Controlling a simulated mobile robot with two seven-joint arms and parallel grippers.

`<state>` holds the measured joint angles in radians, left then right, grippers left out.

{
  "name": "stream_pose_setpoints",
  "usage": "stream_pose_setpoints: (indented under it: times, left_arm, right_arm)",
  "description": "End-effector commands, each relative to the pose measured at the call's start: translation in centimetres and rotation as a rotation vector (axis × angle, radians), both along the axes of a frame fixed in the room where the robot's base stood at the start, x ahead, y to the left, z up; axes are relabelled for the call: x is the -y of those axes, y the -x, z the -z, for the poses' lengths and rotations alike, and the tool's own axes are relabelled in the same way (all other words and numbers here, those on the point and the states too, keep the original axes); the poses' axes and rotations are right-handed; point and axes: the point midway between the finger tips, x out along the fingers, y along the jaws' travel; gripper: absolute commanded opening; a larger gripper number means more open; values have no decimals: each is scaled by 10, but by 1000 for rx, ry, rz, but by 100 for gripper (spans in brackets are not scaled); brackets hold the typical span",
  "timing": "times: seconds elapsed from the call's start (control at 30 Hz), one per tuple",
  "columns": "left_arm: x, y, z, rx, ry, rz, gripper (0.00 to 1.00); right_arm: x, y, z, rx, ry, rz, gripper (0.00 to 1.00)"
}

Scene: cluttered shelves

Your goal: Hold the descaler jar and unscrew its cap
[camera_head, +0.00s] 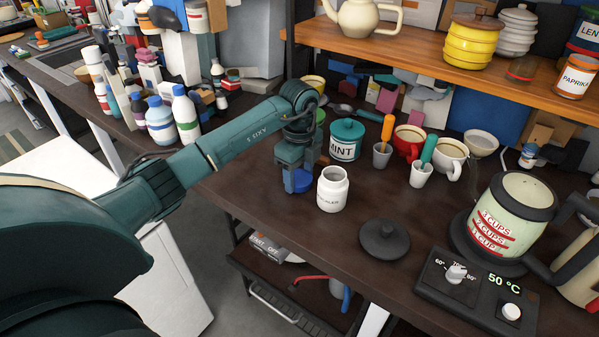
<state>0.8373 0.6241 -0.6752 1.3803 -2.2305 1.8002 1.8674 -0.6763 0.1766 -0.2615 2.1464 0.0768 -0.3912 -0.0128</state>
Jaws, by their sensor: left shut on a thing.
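The white descaler jar (332,192) stands upright on the dark counter, its mouth open and no cap on it. My left gripper (297,176) is just left of the jar, pointing down, shut on a round blue cap (301,181). The fingers hide part of the cap. I cannot tell whether the cap touches the counter. My right gripper is not in view, and nothing is seen holding the jar.
A black lid (384,240) lies in front of the jar, right of it. The mint tin (346,141) and mugs, including a red mug (408,141), stand behind. A kettle (513,210) and its control base (473,296) are at right. The counter's front edge is close.

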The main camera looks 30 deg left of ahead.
Motion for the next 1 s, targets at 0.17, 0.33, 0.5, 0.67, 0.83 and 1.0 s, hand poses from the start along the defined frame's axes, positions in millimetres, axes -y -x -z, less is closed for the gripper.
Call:
stream_pose_setpoints:
  times: [0.17,0.33,0.5,0.67,0.83,1.0]
  left_arm:
    - [0,0,0,1,0,0,28]
    - [0,0,2,2,0,0,60]
    - [0,0,2,1,0,0,73]
    - [0,0,2,1,0,0,77]
    - [0,0,-1,1,0,0,77]
    - [0,-1,-22,5,1,1,77]
  right_arm:
    - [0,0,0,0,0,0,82]
    - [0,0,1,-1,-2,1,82]
    - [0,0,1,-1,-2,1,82]
    - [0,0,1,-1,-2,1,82]
    - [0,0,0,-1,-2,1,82]
    - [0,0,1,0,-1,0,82]
